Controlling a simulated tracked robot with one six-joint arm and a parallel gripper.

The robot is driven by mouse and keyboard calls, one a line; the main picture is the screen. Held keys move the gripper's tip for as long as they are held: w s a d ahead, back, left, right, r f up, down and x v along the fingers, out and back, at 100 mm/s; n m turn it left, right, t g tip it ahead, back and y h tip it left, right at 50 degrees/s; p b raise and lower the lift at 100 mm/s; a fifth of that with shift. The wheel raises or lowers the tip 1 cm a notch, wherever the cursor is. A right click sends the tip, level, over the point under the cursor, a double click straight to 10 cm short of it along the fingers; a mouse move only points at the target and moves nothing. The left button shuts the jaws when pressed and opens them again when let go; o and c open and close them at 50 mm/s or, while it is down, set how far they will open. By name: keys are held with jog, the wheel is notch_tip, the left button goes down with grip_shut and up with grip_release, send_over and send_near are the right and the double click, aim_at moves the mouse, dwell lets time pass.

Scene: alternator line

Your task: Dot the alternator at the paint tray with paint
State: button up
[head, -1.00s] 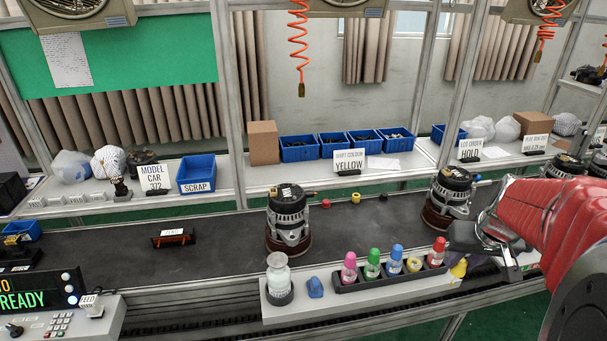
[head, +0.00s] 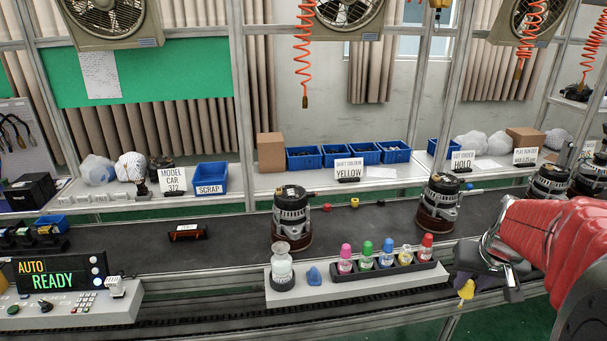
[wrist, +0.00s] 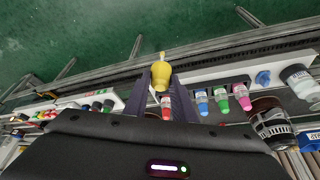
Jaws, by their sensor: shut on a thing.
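My gripper (head: 472,280) is shut on a yellow cap (head: 466,291) at the right, beyond the right end of the paint tray (head: 320,296). The cap also shows between the fingers in the wrist view (wrist: 160,75), with a small pale tip. The alternator (head: 292,215) stands upright on the dark conveyor behind the tray's left part, apart from my gripper. On the tray, a dark rack holds pink, green, blue and red capped bottles and a yellow bottle (head: 405,256) that looks uncapped.
A glass jar (head: 282,268) and a blue lump (head: 313,276) sit on the tray's left. A second alternator (head: 438,205) stands behind the rack's right end, with others further right. A sign (head: 348,170) reads "SHIFT COLOUR YELLOW". A control panel (head: 70,290) is at lower left.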

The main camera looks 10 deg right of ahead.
jog(key=shift+w+a+f, duration=0.25)
jog(key=shift+w+a, duration=0.15)
jog(key=shift+w, duration=0.2)
jog(key=w+a+f+n+y, duration=0.1)
jog(key=w+a+f, duration=0.4)
jog(key=a, duration=0.8)
jog(key=w+a+f+n, duration=0.4)
jog(key=w+a, duration=0.4)
jog(key=a, duration=0.5)
jog(key=shift+a+f+y, duration=0.3)
jog(key=shift+f+y, duration=0.1)
jog(key=shift+f, duration=0.3)
